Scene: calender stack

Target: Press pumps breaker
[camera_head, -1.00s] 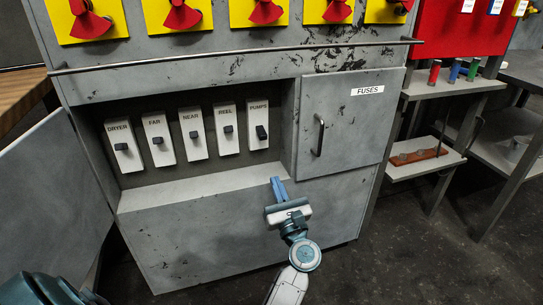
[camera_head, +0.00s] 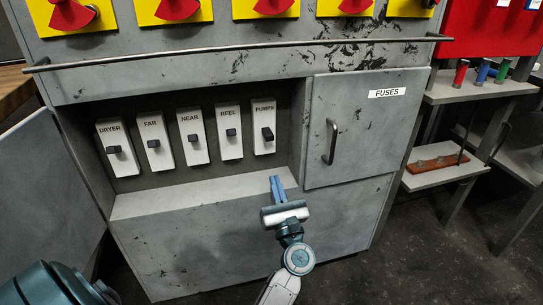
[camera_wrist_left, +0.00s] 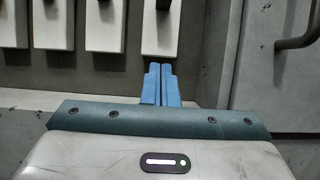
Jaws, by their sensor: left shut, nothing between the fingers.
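The pumps breaker (camera_head: 264,146) is the rightmost white switch plate in the cabinet's open recess, with a dark lever that looks larger than its neighbours'. My left gripper (camera_head: 277,187) has its blue fingers shut and empty, in front of the recess's lower ledge, below and slightly right of the pumps breaker in the head view. In the left wrist view, the shut fingers (camera_wrist_left: 160,84) point at the lower end of the pumps breaker plate (camera_wrist_left: 160,35), and its dark lever is at the top edge. I cannot tell whether they touch. My right gripper is not in view.
Breakers labelled dryer (camera_head: 123,165), far (camera_head: 156,158), near (camera_head: 193,152) and reel (camera_head: 229,147) sit left of pumps. The fuses door (camera_head: 362,130) with its handle (camera_head: 331,142) is shut on the right. A horizontal rail (camera_head: 240,48) runs above the recess.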

